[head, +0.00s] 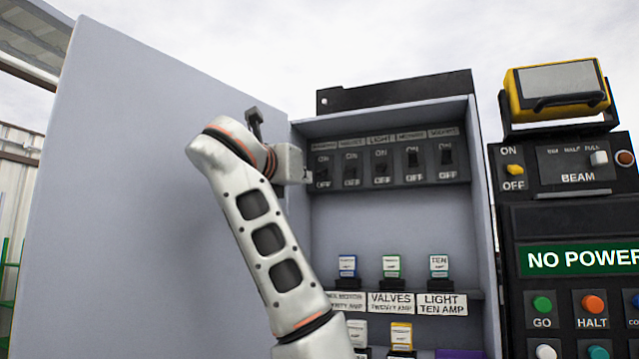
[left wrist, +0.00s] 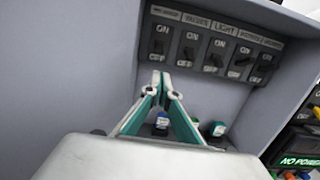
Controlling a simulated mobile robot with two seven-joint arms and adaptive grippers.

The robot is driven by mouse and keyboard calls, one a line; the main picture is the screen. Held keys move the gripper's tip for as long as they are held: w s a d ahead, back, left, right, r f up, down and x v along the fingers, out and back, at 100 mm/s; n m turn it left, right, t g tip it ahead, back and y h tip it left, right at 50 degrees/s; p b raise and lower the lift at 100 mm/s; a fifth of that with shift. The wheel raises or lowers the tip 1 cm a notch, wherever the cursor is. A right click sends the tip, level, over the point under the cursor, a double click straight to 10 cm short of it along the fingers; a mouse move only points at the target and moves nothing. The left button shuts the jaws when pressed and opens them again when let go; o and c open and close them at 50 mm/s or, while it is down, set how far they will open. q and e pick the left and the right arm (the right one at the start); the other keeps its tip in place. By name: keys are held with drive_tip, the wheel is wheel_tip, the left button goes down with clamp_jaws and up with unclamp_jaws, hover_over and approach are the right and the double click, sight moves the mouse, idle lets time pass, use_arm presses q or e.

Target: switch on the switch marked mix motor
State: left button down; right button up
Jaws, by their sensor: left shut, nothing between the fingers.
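The mix motor switch (head: 322,172) is the leftmost black switch in the row inside the open cabinet. Its label reads more clearly in the left wrist view, where the switch (left wrist: 158,46) stands between ON and OFF marks. Its lever looks low, toward OFF, though it is small. My left gripper (left wrist: 161,80) is shut and empty. In the left wrist view its tips show just below this switch; contact is not visible. In the head view the gripper (head: 306,176) is at the cabinet's left edge, its fingers largely hidden. My right gripper is not in view.
The other switches (head: 412,160) sit close on the right. A shelf (head: 478,295) below holds several fuses (head: 391,267). The open cabinet door (head: 130,190) stands left of my arm. A control panel (head: 570,220) reading NO POWER stands at the right.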

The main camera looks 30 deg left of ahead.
sight(321, 173)
use_arm(q)
drive_tip(key=p+x, duration=0.2)
drive_tip(key=x, duration=0.8)
drive_tip(key=shift+w+f, duration=0.1)
drive_tip(key=shift+f, duration=0.05)
drive_tip(key=shift+a, duration=0.1)
